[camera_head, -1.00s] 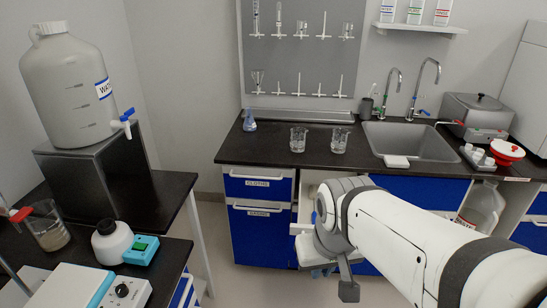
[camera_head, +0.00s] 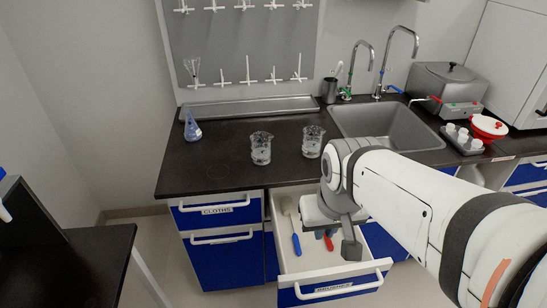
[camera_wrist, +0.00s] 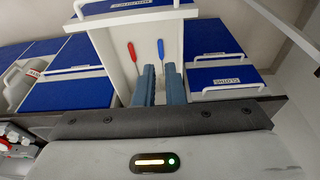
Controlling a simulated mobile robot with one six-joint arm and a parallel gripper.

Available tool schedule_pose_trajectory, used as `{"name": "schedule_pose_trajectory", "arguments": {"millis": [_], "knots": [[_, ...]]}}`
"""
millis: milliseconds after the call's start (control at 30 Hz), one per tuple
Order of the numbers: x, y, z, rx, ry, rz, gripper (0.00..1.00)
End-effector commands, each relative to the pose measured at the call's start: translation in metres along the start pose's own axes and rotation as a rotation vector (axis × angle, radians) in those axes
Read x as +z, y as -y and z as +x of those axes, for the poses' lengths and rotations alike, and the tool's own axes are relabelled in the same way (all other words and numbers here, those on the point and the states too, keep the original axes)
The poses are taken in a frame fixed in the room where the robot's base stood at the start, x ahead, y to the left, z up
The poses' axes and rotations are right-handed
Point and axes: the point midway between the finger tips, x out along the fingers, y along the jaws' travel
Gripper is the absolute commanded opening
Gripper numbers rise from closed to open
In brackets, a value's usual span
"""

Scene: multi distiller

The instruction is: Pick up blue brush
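The blue brush (camera_head: 296,243) lies in an open white drawer (camera_head: 366,274), its pale head toward the counter and its blue handle toward the drawer front. In the wrist view its blue handle (camera_wrist: 161,50) shows just beyond the right fingertip. A red-handled tool (camera_head: 328,241) lies beside it, to the right in the head view and to the left in the wrist view (camera_wrist: 131,52). My gripper (camera_wrist: 158,68) is open, with a narrow empty gap between its fingers. In the head view it hangs over the drawer, right of the blue brush, partly hiding the red-handled tool.
Two glass beakers (camera_head: 261,149) and a blue-filled flask (camera_head: 192,127) stand on the dark counter (camera_head: 215,178) behind the drawer. A sink (camera_head: 385,125) is to the right. A closed drawer labelled cloths (camera_head: 217,211) is to the left. The floor at left is clear.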

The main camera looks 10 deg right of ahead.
Motion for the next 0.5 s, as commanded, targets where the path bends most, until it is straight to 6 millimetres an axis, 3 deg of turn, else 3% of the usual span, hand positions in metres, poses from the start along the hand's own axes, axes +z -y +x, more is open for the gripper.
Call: {"name": "schedule_pose_trajectory", "arguments": {"millis": [167, 267, 367, 500], "knots": [[-0.001, 0.000, 0.002, -0.002, 0.000, -0.001, 0.10], [-0.010, 0.003, 0.016, -0.020, -0.002, -0.006, 0.10], [-0.030, -0.009, 0.044, -0.058, -0.010, -0.026, 0.10], [-0.073, -0.004, 0.107, -0.123, -0.039, -0.041, 0.10]]}}
